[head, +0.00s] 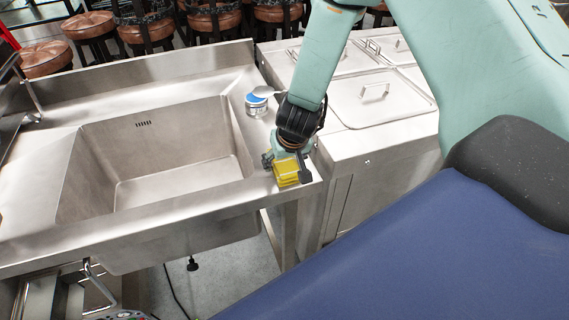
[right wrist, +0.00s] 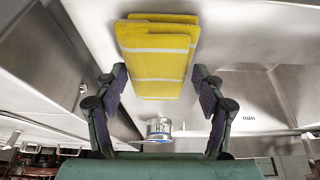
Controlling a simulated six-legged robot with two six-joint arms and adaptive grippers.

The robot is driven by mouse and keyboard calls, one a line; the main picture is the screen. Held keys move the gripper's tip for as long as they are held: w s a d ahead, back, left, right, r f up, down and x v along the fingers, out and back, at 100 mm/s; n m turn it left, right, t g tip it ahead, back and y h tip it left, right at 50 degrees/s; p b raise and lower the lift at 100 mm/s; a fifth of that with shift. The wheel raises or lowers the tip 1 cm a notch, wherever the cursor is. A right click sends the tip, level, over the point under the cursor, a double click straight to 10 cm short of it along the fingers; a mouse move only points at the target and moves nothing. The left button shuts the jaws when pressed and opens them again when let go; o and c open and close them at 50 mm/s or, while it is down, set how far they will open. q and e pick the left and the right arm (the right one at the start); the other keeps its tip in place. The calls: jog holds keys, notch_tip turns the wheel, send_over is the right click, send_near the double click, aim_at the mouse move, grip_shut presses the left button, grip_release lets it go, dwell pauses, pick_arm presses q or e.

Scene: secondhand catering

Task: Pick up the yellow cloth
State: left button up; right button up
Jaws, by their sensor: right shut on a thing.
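The yellow cloth (head: 287,173) is folded and has pale stripes. It is at the front right corner of the steel sink counter in the head view. My right gripper (head: 288,167) points down at it and is shut on it, with a finger on either side. In the right wrist view the cloth (right wrist: 158,60) fills the space between the fingertips of my right gripper (right wrist: 158,83). I cannot tell whether its underside touches the counter. My left gripper is in neither view.
A small tin with a blue label (head: 258,104) stands behind the gripper on the counter. The empty sink basin (head: 150,150) is to the left. Lidded steel containers (head: 378,98) are at the right. Brown stools (head: 210,20) stand behind the counter.

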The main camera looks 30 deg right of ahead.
aim_at(286, 162)
jog(key=shift+d+f, duration=0.1)
jog(key=shift+c, duration=1.4)
jog(key=shift+s+d, duration=0.1)
jog(key=c, duration=0.4)
jog(key=shift+o, duration=0.2)
jog(key=shift+r, duration=0.2)
notch_tip(286, 162, up, 10)
jog(key=p, duration=0.6)
jog(key=shift+f+p, duration=0.2)
jog(key=shift+p, duration=0.2)
